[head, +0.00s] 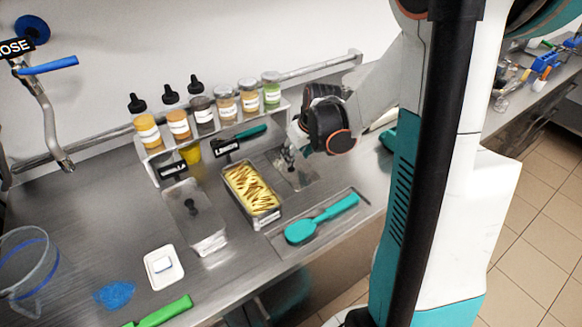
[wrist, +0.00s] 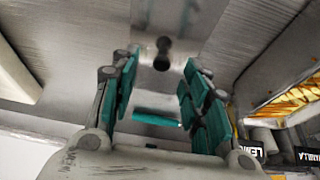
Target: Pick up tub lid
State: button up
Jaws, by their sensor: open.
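The tub lid (head: 303,181) is a clear, flat piece lying on the steel counter, right of the tub of yellow ice cream (head: 253,192). My gripper (head: 288,160) points down over it and hides part of it in the head view. In the wrist view, the lid's dark knob (wrist: 163,54) shows in the gap beyond my fingers, near the middle. My gripper (wrist: 158,75) is open there, with teal pads on both sides and nothing between them. Whether the fingers reach down to the knob's height is unclear.
A second clear tub with a dark knob (head: 191,205) stands left of the yellow tub. A teal spatula (head: 320,220) lies on a tray in front. A rack of several topping jars (head: 225,105) stands behind. A white scale-like dish (head: 164,268) is at front left.

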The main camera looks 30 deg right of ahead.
jog(key=b+x, duration=0.1)
jog(key=x, duration=0.2)
jog(key=shift+w+a+f, duration=0.1)
jog(key=shift+w+f, duration=0.2)
jog(key=shift+w, duration=0.05)
jog(key=shift+r, duration=0.1)
grip_shut()
